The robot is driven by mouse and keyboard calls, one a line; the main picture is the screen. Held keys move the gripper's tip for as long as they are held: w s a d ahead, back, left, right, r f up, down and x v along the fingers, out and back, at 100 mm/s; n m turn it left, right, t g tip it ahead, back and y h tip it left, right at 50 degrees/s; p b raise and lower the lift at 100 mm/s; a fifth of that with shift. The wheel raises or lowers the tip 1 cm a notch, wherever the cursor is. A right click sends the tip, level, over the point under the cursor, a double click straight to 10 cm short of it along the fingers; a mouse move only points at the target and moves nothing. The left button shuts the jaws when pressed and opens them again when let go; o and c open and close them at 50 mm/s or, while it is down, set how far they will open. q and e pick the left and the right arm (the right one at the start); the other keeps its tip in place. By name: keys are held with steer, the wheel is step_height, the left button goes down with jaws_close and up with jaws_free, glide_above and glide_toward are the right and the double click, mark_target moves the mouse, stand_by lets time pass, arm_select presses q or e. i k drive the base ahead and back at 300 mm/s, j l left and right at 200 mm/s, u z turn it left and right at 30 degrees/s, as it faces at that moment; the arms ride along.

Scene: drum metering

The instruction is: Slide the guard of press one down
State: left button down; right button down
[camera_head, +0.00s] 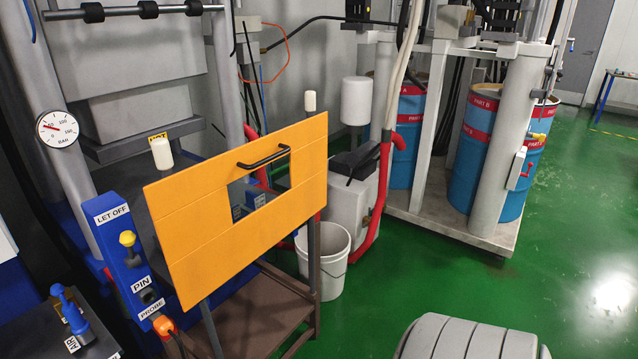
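The guard (190,235) is an orange panel with a small window and a black bar handle (264,158) near its top edge. It stands tilted in the picture in front of the press (135,105) at the left, between two posts with white caps (162,153), (310,101). The lower part of the right post and a brown shelf frame (262,308) show below the guard. No number is readable on the press. Neither of my grippers is in view.
A blue panel (125,250) labelled LET OFF, PIN and PROBE stands left of the guard. A white bucket (325,262) and red hose (378,200) are behind its right side. Blue drums (478,150) stand at the back right. Green floor (575,260) is open at the right.

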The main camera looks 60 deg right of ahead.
mark_target(202, 249)
steer(key=z, duration=1.5)
